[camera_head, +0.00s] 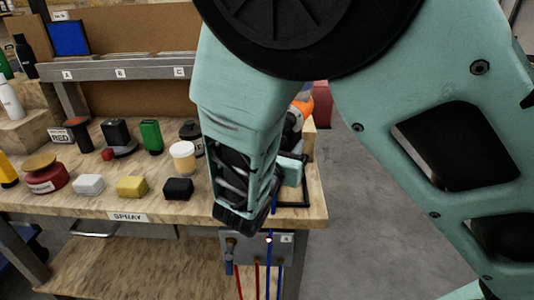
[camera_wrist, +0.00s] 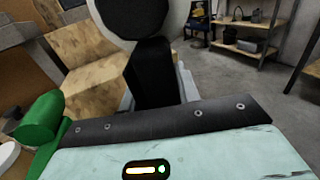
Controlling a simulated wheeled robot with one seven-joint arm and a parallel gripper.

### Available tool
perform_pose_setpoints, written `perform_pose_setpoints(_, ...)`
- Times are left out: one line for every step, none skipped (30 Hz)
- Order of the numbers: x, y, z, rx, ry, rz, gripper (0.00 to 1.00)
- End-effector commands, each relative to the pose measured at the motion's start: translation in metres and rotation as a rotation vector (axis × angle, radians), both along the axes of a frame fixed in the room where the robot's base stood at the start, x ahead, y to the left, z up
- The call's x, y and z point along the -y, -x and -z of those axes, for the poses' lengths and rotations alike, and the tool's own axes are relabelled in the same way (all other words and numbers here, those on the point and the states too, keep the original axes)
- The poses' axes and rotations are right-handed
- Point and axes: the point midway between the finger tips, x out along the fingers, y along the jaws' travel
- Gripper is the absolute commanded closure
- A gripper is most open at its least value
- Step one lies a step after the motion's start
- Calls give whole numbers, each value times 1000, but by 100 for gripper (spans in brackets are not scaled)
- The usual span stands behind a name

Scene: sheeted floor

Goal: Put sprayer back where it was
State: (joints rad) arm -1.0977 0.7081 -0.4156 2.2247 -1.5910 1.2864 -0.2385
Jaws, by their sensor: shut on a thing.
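My gripper (camera_head: 290,170) is at the right end of the workbench (camera_head: 80,199), mostly hidden behind my own wrist in the head view. An orange-topped thing with white and black parts (camera_head: 304,106), probably the sprayer, shows behind my wrist. In the wrist view a black rounded part with a pale rim (camera_wrist: 132,14) stands in front of my gripper (camera_wrist: 152,82). My gripper is shut on this thing, which I take to be the sprayer. The fingertips and the thing's lower end are hidden, so I cannot tell whether it touches the bench.
A thin black frame (camera_head: 307,187) lies at the right corner. A white jar (camera_head: 184,158), black block (camera_head: 178,189) and yellow block (camera_head: 132,187) stand left of my wrist. Open floor (camera_head: 365,200) lies right.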

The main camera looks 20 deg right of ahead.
Motion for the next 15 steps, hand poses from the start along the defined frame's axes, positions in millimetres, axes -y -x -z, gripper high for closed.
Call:
perform_pose_setpoints(0,0,4,2,3,1,76)
perform_pose_setpoints(0,-1,5,3,3,1,76)
perform_pose_setpoints(0,-1,7,4,2,1,76)
perform_pose_setpoints(0,-1,8,4,2,1,76)
perform_pose_setpoints(0,-1,10,4,2,1,76)
perform_pose_setpoints(0,-1,13,4,2,1,76)
perform_pose_setpoints(0,-1,15,3,3,1,76)
perform_pose_setpoints(0,0,19,2,3,1,76)
perform_pose_setpoints(0,0,24,2,4,1,76)
perform_pose_setpoints(0,-1,28,2,3,1,76)
perform_pose_setpoints(0,-1,33,2,5,1,76)
perform_pose_setpoints(0,-1,38,3,4,0,76)
perform_pose_setpoints(0,-1,41,3,4,0,76)
perform_pose_setpoints(0,-1,43,4,3,0,76)
perform_pose_setpoints(0,-1,44,4,2,0,76)
